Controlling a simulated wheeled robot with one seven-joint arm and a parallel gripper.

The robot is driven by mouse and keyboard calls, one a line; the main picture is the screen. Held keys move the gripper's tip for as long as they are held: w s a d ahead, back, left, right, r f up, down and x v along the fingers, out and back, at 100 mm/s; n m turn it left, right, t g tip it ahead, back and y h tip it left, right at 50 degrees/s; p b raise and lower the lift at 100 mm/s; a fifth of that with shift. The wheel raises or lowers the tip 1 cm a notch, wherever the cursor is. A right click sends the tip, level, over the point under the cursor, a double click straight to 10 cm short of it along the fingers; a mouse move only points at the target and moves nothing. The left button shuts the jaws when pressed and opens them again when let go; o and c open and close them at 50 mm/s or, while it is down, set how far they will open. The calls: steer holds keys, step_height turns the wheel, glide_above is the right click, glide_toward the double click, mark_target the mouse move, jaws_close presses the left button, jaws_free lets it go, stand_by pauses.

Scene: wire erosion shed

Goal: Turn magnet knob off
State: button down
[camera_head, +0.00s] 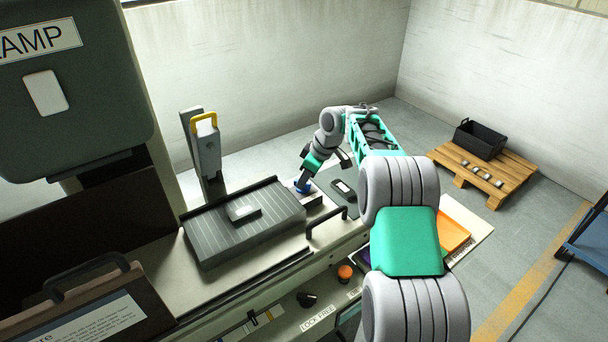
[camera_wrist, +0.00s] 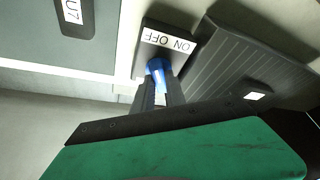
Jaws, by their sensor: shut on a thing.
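The magnet knob is blue (camera_wrist: 157,68) and sits at a dark block with a white ON OFF label (camera_wrist: 168,41). In the head view the blue knob (camera_head: 303,188) shows at the right end of the ribbed grey magnet plate (camera_head: 240,222). My gripper (camera_wrist: 160,82) is shut on the blue knob, with its fingers pointing at the block. In the head view my gripper (camera_head: 304,183) comes down on the knob from above. The fingers hide part of the knob, so I cannot tell which side it is turned to.
A small light block (camera_head: 243,211) lies on the plate. A dark handle (camera_head: 327,222) stands at the plate's right. A labelled dark piece (camera_head: 343,190) lies beyond the knob. A post with a yellow-handled part (camera_head: 207,148) rises behind. A pallet (camera_head: 487,172) with a black bin (camera_head: 480,139) stands right.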

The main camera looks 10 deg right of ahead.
steer(key=shift+w+r+n+g+p, duration=0.15)
steer(key=shift+n+g+p, duration=0.35)
steer(key=shift+n+p, duration=0.8)
steer(key=c, duration=1.4)
jaws_free()
steer(key=shift+o, duration=0.2)
steer(key=p+v, duration=0.1)
steer(key=v, duration=0.6)
steer(key=shift+d+r, duration=0.25)
steer(key=shift+d, duration=0.05)
